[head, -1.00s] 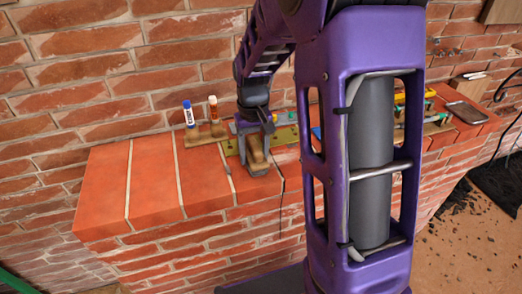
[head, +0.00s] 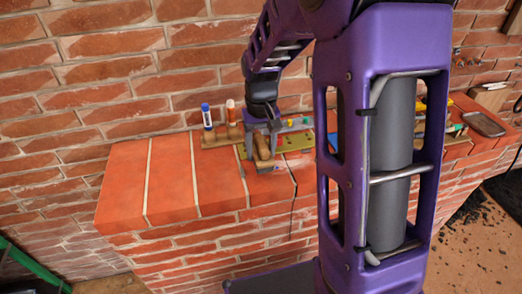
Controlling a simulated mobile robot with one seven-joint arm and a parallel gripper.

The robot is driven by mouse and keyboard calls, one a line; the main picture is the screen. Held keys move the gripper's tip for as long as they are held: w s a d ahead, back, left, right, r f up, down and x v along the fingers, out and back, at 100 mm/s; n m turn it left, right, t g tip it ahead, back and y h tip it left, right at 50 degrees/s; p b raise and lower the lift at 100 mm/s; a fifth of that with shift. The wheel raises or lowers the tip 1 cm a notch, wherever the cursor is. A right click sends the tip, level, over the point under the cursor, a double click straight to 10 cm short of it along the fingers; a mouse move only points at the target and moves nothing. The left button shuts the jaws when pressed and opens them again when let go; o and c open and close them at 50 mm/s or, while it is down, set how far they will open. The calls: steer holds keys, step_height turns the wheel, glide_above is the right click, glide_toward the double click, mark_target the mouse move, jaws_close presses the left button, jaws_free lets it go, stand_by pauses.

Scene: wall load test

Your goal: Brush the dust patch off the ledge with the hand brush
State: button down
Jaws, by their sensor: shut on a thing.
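The brick ledge (head: 172,180) runs along the wall, with an orange top and pale joints. My gripper (head: 263,157) is low over the ledge's front part, pointing down. It is shut on a brown wooden piece (head: 263,147), which looks like the handle of the hand brush. The bristles are hidden behind the fingers, so I cannot tell whether they touch the ledge. A small grey mark (head: 242,171) lies on the ledge just left of the gripper. I cannot make out a clear dust patch.
A wooden block (head: 217,138) holds a blue-capped tube (head: 207,116) and an orange-capped tube (head: 231,112) behind the gripper. A yellowish plate (head: 292,142) lies behind it to the right. The ledge's left part is clear.

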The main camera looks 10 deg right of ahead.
mark_target(260, 141)
steer(key=shift+r+p, duration=0.65)
steer(key=shift+r, duration=0.6)
steer(key=shift+r, duration=0.1)
steer(key=shift+r+p, duration=0.5)
steer(key=shift+r, duration=0.9)
steer(key=shift+w+a+f, duration=0.1)
steer(key=shift+w+f, duration=0.05)
